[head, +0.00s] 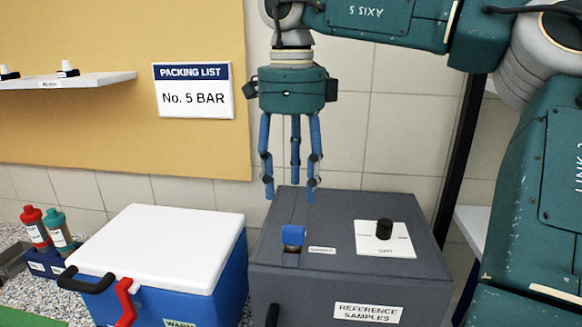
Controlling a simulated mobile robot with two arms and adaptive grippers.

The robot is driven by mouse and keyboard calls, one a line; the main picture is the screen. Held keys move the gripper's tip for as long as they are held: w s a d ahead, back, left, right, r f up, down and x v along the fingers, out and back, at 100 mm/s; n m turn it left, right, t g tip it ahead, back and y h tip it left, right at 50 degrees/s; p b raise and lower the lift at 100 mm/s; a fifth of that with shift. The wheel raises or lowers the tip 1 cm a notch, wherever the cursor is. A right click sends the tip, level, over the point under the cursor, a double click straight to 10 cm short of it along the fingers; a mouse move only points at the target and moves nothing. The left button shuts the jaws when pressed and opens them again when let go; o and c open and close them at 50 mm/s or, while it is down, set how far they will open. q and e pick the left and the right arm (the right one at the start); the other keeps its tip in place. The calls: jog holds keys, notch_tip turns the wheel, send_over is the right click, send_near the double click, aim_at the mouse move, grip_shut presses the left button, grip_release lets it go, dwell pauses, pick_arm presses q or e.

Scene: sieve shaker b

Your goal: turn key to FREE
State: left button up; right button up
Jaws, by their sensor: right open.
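A black knob (384,229), which looks like the key, stands on a white plate (397,246) on the lid of the dark grey box (340,210). The plate's lettering is too small to read, so I cannot tell which setting the key points to. My right gripper (290,193) hangs with its blue fingers pointing down, open and empty. It is above the left part of the grey box, to the left of the key and apart from it. My left gripper is not in view.
A blue block-like latch (292,236) sits in a slot on the grey box's lid, below my right gripper. A blue cooler with a white lid (160,240) stands to the left. Red-capped and teal-capped bottles (35,225) stand farther left. A shelf (70,80) is on the wall.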

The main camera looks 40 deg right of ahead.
send_over(295, 229)
notch_tip(295, 229, down, 4)
jog(key=f, duration=0.2)
jog(key=f+p, duration=0.1)
jog(key=f, duration=0.1)
jog(key=shift+w+a+f, duration=0.1)
jog(key=shift+a+f, duration=0.05)
jog(key=shift+a, duration=0.05)
jog(key=shift+f, duration=0.35)
jog(key=shift+f+p, duration=0.3)
jog(key=shift+f, duration=0.05)
jog(key=shift+c, duration=0.5)
grip_shut()
jog(key=shift+d, duration=0.1)
